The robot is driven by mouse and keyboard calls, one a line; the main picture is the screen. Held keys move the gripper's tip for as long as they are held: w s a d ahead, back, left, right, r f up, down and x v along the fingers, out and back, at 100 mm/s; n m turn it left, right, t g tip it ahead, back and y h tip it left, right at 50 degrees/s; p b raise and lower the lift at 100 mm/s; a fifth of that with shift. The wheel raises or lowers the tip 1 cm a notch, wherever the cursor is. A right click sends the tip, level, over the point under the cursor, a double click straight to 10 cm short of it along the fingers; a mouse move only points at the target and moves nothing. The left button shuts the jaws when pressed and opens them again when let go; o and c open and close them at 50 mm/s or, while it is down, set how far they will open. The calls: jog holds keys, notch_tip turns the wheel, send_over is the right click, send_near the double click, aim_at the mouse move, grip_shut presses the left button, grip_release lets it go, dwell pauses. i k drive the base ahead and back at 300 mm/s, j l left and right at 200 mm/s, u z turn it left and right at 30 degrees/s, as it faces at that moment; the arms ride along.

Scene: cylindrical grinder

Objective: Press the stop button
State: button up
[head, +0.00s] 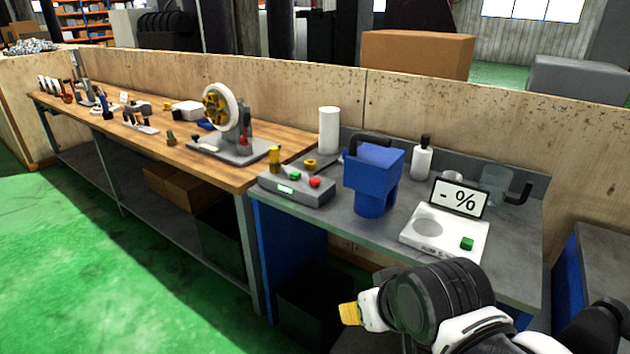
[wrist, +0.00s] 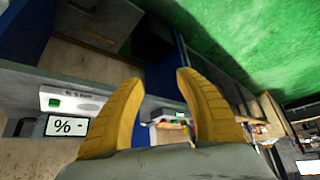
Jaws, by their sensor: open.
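A grey control box (head: 285,193) sits at the left front of the grey bench. It carries a red button (head: 315,182), a green button (head: 294,175) and a yellow knob-like post (head: 274,158). No label reading stop can be made out; the red button fits best. My gripper (head: 348,314) is in front of and below the bench edge, apart from the box, with yellow fingers pointing left. The wrist view shows my gripper (wrist: 158,78) with its two fingers spread and nothing between them. A small pale shape with red shows blurred beyond the fingers there.
A white device (head: 430,245) with a "- %" display (head: 459,198) and green button (head: 467,243) stands right of a blue container (head: 372,180). A white cylinder (head: 329,130) and bottle (head: 422,158) stand behind. A grinding wheel (head: 222,108) stands left. Green floor (head: 110,270) is clear.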

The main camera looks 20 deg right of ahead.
aim_at(315, 182)
jog(key=i+j+z, duration=0.2)
jog(key=i+z, duration=0.3)
jog(key=i+j+z, duration=0.3)
jog(key=z, duration=0.2)
jog(key=i+j+z, duration=0.3)
jog(key=j+z, duration=0.15)
